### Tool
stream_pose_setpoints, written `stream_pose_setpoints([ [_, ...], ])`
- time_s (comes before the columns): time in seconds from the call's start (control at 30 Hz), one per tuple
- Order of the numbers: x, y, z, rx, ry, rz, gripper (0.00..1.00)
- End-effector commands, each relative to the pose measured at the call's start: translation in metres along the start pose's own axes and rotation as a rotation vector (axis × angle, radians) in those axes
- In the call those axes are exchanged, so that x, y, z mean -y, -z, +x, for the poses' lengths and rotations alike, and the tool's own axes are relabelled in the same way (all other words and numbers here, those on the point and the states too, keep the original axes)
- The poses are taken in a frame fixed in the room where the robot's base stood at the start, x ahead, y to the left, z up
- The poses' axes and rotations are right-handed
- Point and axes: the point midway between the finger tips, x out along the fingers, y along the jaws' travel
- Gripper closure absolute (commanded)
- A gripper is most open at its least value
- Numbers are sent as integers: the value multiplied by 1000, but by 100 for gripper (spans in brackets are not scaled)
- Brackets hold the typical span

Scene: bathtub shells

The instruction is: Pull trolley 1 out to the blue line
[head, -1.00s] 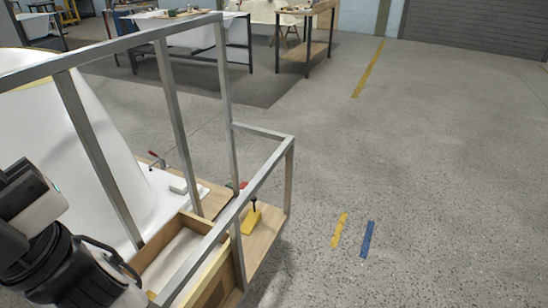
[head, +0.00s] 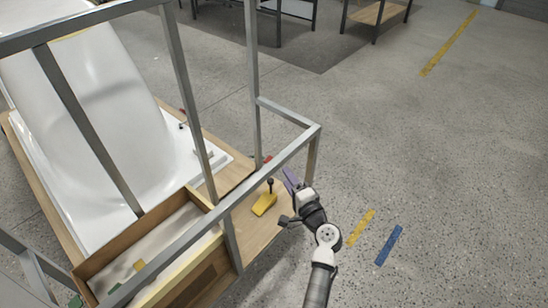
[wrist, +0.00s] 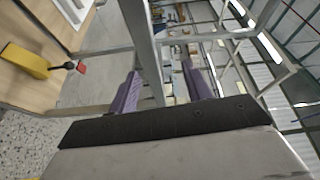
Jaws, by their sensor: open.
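A trolley with a wooden deck (head: 262,228) and a grey metal frame (head: 285,150) carries a white bathtub shell (head: 110,110) in the head view; no number is readable on it. My gripper (head: 290,180) is at the trolley's right end, below the frame's corner. In the wrist view my gripper (wrist: 160,88) has its two purple fingers apart, with a grey post (wrist: 142,45) showing between them; I cannot tell whether they touch it.
A yellow block with a black knob (head: 265,203) sits on the deck near my gripper. An open wooden box (head: 128,252) stands at the deck's front. A short yellow strip (head: 361,228) lies beside the blue line. Workbenches (head: 376,14) stand far back. Floor to the right is clear.

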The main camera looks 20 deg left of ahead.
Motion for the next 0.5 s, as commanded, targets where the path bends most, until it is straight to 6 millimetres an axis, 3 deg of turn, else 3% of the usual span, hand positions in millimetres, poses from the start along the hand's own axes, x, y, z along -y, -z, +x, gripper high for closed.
stream_pose_setpoints([
  [0.07,-15,4,-14,2,-9,65,51],
  [0.17,-22,6,-17,4,-9,99,51],
  [0.27,-21,5,-6,7,-7,102,51],
  [0.5,-19,5,43,7,-7,97,51],
])
